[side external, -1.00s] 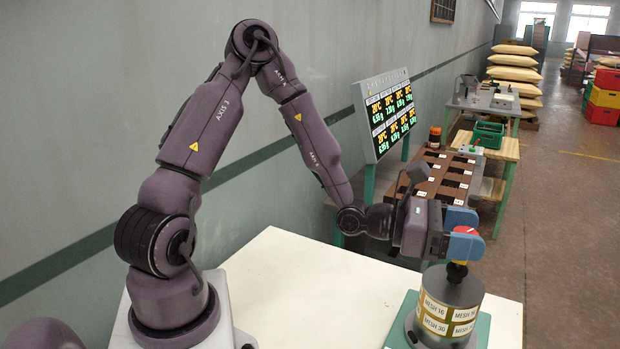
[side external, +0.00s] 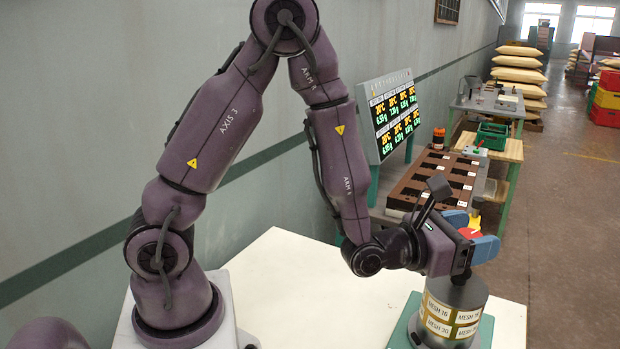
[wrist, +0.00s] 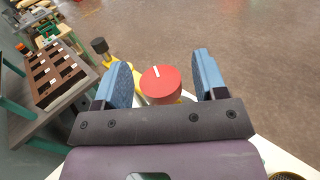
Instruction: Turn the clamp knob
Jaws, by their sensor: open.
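The clamp knob (wrist: 161,84) is a red disc with a white mark on its face, seen in the wrist view between my open fingers. My gripper (wrist: 163,80) has a blue finger on each side of it, with a visible gap on both sides. In the side view the red knob (side external: 469,232) is partly hidden between the fingers of my gripper (side external: 470,233), above the grey drum (side external: 461,294). The drum carries cream labels reading MESH and stands on a green base (side external: 403,333).
A yellow arm with a dark end (wrist: 99,45) lies just beyond my left finger. A brown slotted rack (side external: 436,180) stands on the bench behind, beside a lit display board (side external: 392,115). The white table (side external: 300,285) is clear left of the drum.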

